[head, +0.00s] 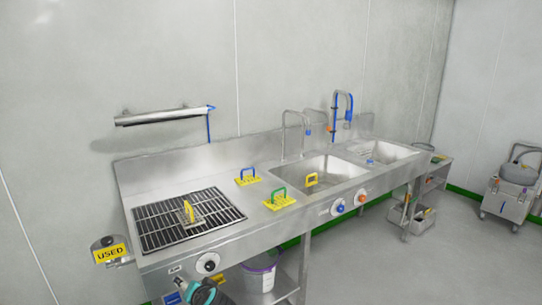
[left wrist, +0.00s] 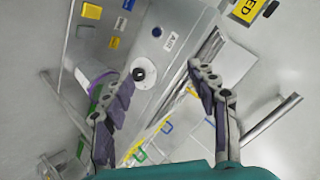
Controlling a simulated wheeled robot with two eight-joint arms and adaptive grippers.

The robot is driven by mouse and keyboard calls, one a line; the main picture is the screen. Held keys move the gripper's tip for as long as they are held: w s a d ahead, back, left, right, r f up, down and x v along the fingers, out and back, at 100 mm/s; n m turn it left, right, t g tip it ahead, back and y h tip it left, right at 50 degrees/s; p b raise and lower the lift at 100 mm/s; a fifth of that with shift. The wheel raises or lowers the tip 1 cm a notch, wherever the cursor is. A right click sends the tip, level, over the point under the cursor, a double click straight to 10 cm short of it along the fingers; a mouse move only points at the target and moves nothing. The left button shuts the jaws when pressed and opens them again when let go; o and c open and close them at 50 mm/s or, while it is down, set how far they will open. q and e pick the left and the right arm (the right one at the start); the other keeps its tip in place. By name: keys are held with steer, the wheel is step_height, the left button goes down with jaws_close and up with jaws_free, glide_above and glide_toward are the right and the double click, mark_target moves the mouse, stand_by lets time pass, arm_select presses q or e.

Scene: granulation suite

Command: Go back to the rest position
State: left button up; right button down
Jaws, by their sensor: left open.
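My left gripper (head: 200,291) shows at the bottom edge of the head view, in front of the left end of the steel sink bench (head: 222,240). In the left wrist view its two fingers (left wrist: 165,72) are spread wide with nothing between them. The bench front, with a black and white knob (left wrist: 139,74), shows beyond the fingers, turned on its side. My right gripper is in neither view.
A black grate (head: 160,230) with a yellow-handled piece (head: 188,211) lies on the bench. Blue-handled (head: 248,176) and green-handled (head: 279,199) yellow plates stand beside the sink (head: 325,170). A USED sign (head: 110,253) is at the left end. A bucket (head: 262,277) stands below.

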arm_select(q)
steer(key=s+d+n+g+h, duration=0.1)
steer(key=s+d+h, duration=0.1)
steer(key=s, duration=1)
steer(key=s+d+n+g+h, duration=0.1)
steer(key=s+d+n+h, duration=0.1)
steer(key=s, duration=1.1)
steer(key=shift+d+h, duration=0.7)
steer(key=shift+h, duration=0.5)
